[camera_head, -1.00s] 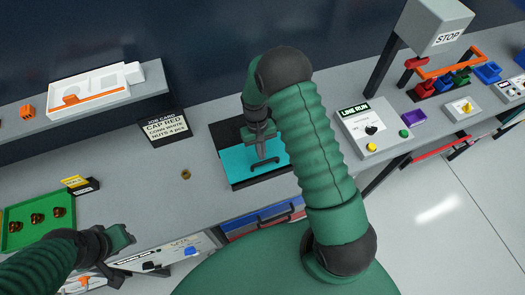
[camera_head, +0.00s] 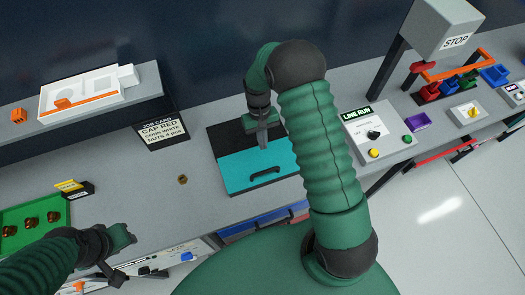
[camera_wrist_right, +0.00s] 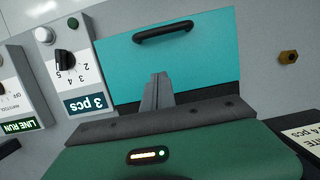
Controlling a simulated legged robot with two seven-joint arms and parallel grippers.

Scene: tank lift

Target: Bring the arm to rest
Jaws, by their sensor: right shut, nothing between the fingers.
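My right arm reaches over the bench in the head view. Its gripper (camera_head: 262,140) is shut and empty above the far part of a teal panel (camera_head: 236,172). The panel's black bar handle (camera_head: 264,174) lies nearer to me, apart from the fingers. In the right wrist view the shut fingers (camera_wrist_right: 158,82) point at the teal panel (camera_wrist_right: 200,60), and its handle (camera_wrist_right: 165,26) is beyond the tips. My left gripper (camera_head: 122,240) is at the bench's front edge, near the green tray; its jaw opening is unclear.
A LINE RUN control box (camera_head: 378,130) stands right of my right arm. A green tray (camera_head: 12,222) with brown pieces is at the left. A brass nut (camera_head: 182,180) lies on bare bench. A job card (camera_head: 163,131) and white tray (camera_head: 88,92) are behind.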

